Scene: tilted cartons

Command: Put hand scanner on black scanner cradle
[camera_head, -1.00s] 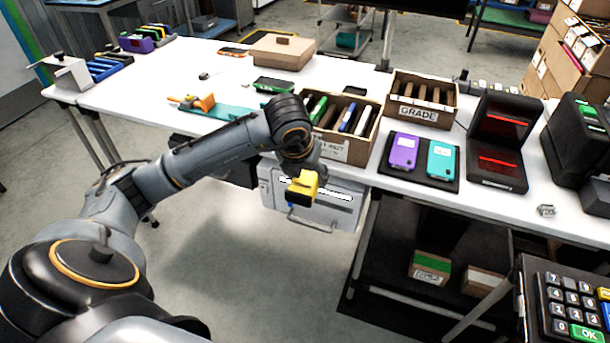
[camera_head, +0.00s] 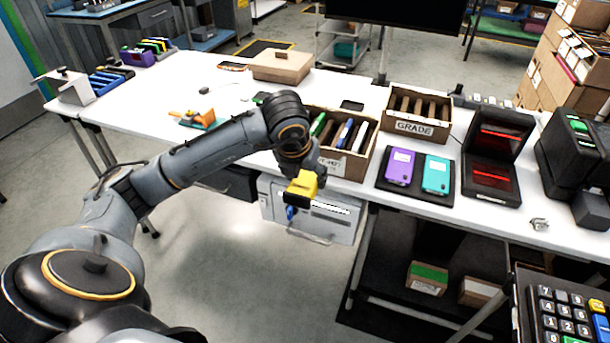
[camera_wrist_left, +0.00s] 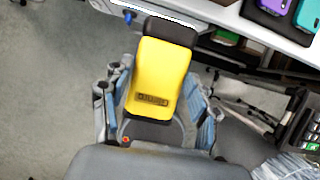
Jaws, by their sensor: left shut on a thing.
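The yellow and black hand scanner (camera_head: 303,186) is held in the air in front of the table's front edge. It also shows large in the left wrist view (camera_wrist_left: 160,75), between the blue-padded fingers. My left gripper (camera_wrist_left: 155,112) is shut on it; in the head view the arm hides most of the fingers. I cannot tell for certain which black thing is the scanner cradle. An open black stand with red light lines (camera_head: 490,178) and a bulky black device (camera_head: 568,158) are on the right of the table. My right gripper is not in view.
A carton of folders (camera_head: 345,163) and a GRADE carton (camera_head: 418,127) stand on the white table. Purple (camera_head: 400,167) and teal (camera_head: 436,175) devices lie on a black mat. A grey case (camera_head: 330,222) is below the edge. A keypad device (camera_head: 560,310) is at bottom right.

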